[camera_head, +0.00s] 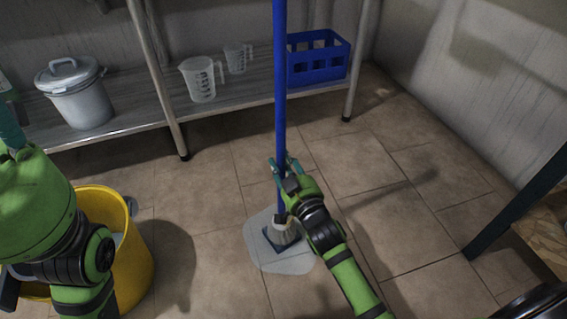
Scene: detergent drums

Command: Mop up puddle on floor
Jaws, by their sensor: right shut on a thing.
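A mop with a long blue handle (280,90) stands nearly upright in the middle of the view. My right gripper (284,163) is shut on the mop handle, a little above the head. My left arm is at the left edge, in front of the yellow bucket (138,270).
A metal shelf (135,115) along the back wall holds a grey lidded bucket (82,100), two clear measuring jugs (200,80) and a blue crate (335,68). Its legs reach the floor. A dark table leg (510,215) stands at right. The tiles between are clear.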

